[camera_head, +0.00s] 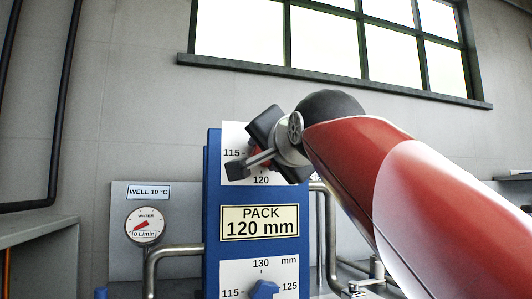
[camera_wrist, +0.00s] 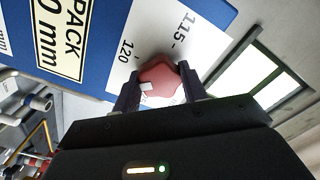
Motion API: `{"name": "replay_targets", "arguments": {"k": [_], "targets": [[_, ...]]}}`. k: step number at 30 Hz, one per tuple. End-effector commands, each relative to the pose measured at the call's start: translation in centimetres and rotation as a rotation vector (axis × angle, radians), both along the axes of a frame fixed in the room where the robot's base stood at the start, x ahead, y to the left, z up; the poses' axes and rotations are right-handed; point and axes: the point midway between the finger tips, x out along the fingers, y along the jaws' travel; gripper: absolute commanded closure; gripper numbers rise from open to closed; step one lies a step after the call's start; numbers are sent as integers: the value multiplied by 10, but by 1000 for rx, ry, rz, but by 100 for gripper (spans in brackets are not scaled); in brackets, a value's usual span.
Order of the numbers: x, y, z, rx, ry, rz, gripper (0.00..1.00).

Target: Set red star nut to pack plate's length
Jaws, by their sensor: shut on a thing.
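The red star nut (camera_wrist: 164,84) sits on a white dial on the blue panel (camera_wrist: 100,75). My gripper (camera_wrist: 158,92) is shut on the nut, one finger on each side. In the head view my gripper (camera_head: 253,150) covers most of the nut, and only a bit of red shows. The nut's white mark (camera_wrist: 146,87) faces the side of the 120 figure, away from 115; its exact reading is unclear at this slant. The pack plate (camera_head: 260,222) reads PACK 120 mm and also shows in the wrist view (camera_wrist: 60,32).
A second dial below holds a blue star nut (camera_head: 263,289), with 115, 125 and 130 mm marks. A water gauge (camera_head: 145,225) under a WELL 10 °C sign (camera_head: 149,192) is to the left. Pipes (camera_head: 180,252) run beside the panel. A counter (camera_head: 38,232) stands at the left.

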Motion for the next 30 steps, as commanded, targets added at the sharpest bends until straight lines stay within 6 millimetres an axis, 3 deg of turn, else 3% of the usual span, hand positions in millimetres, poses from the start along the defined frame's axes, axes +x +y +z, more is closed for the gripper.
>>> {"name": "replay_targets", "arguments": {"k": [18, 30], "targets": [[0, 0, 2, 514, 149, -2, 80], [0, 0, 1, 665, 192, -1, 80]]}}
